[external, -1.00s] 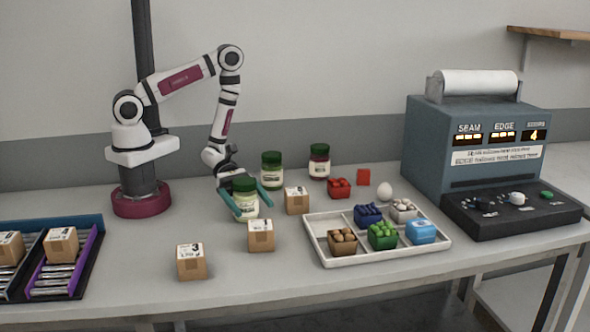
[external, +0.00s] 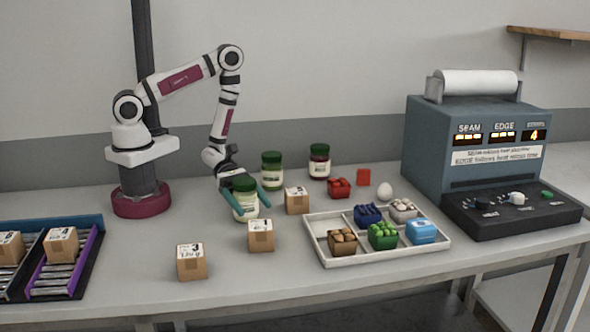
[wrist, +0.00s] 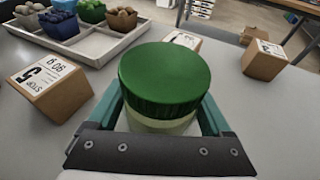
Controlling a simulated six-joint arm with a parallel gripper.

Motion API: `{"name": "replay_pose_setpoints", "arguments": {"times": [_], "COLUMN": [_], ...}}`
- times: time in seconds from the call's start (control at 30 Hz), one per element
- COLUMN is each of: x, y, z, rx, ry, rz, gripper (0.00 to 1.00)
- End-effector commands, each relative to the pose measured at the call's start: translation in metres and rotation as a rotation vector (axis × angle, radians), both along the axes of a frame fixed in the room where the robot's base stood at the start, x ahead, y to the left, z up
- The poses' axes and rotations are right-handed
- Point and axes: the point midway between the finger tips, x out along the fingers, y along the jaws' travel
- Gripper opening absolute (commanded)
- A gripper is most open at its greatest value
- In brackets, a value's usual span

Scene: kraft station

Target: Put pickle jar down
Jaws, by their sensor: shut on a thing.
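The jar (external: 245,202) with a green lid and pale contents stands upright between the teal fingers of my gripper (external: 254,211). I take it to be the pickle jar. My gripper is shut on its sides. In the wrist view the green lid (wrist: 164,76) fills the middle, with a finger on each side. The jar's base is at or very near the table top; I cannot tell for certain whether it touches.
A similar jar (external: 272,170) and a red-filled jar (external: 319,161) stand behind. Boxes are close by at the right (external: 297,200) and front right (external: 261,235). A white divided tray (external: 316,240) lies further right. Table (external: 195,218) to the jar's left is clear.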

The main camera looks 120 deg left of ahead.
Motion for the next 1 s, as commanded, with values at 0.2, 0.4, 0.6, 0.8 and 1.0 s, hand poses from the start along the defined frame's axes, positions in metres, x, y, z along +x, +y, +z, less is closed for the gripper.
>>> {"name": "replay_pose_setpoints", "arguments": {"times": [0.2,0.4,0.6,0.8,1.0], "x": [0.000,0.000,0.000,0.018,0.077], "y": [0.001,0.000,0.000,0.021,0.083], "z": [0.025,0.076,0.099,0.097,0.107], "rx": [0.005,0.006,0.002,0.002,0.007], "ry": [-0.003,-0.005,-0.002,-0.002,-0.007], "rz": [0.000,-0.001,-0.001,0.037,0.169], "gripper": [0.00,0.00,0.00,0.00,0.00]}}
